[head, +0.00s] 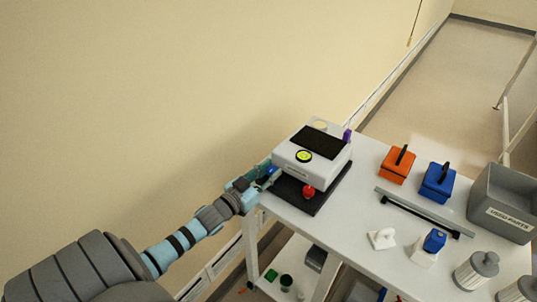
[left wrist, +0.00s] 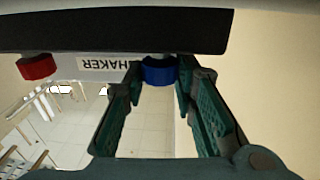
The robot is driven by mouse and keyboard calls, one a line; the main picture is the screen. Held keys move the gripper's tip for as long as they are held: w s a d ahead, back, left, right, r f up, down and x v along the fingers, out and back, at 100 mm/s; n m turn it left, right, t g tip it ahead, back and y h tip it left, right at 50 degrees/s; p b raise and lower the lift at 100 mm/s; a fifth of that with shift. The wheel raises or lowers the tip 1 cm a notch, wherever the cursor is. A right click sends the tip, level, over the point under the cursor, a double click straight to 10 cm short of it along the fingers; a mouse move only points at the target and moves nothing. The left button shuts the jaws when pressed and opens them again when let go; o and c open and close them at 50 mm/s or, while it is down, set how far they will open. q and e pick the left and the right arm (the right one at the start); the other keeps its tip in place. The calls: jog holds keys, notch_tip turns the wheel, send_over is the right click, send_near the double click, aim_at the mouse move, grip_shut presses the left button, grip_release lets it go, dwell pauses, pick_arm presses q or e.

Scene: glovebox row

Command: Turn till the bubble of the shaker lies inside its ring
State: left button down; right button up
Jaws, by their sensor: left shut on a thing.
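The shaker (head: 324,153) is a white box with a dark top panel, standing on a black mat (head: 325,196) at the table's left end. Its round yellow-green level (head: 304,156) sits on top near the front; the bubble and ring are too small to tell apart. A red knob (head: 309,192) is under its front edge and also shows in the left wrist view (left wrist: 37,67). My left gripper (head: 266,177) is at the near left corner, shut on the blue knob (left wrist: 159,71), which shows between its fingers beside the SHAKER label (left wrist: 107,64). My right gripper is not in view.
An orange box (head: 396,167) and a blue box (head: 437,183) with black handles stand right of the shaker. A grey bar (head: 423,211), a grey bin (head: 503,201) and white canisters (head: 477,270) are farther right. The wall is close behind the left arm. Bare white tabletop (head: 350,222) lies in front.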

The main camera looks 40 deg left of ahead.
pick_arm(q)
jog(key=n+y+p, duration=0.1)
jog(key=p, duration=0.1)
jog(key=y+p, duration=0.1)
jog(key=p, duration=0.1)
jog(key=r+n+y+p, duration=0.1)
jog(key=y+p, duration=0.1)
jog(key=shift+d+n, duration=0.25)
jog(key=shift+n, duration=0.05)
jog(key=shift+w+f+n+g+y+p, duration=0.15)
jog(key=shift+n+g+y+p, duration=0.25)
jog(key=shift+y, duration=0.3)
jog(key=shift+d+f+n+y, duration=0.1)
jog(key=shift+f+n+y, duration=0.15)
jog(key=shift+n+y, duration=0.65)
jog(key=shift+n+g+y, duration=0.9)
jog(key=shift+g+y, duration=0.1)
jog(key=shift+y, duration=0.7)
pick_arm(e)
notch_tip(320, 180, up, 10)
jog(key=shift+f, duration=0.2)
pick_arm(q)
jog(key=shift+r, duration=0.1)
jog(key=c, duration=1.3)
grip_release()
jog(key=shift+d, duration=0.1)
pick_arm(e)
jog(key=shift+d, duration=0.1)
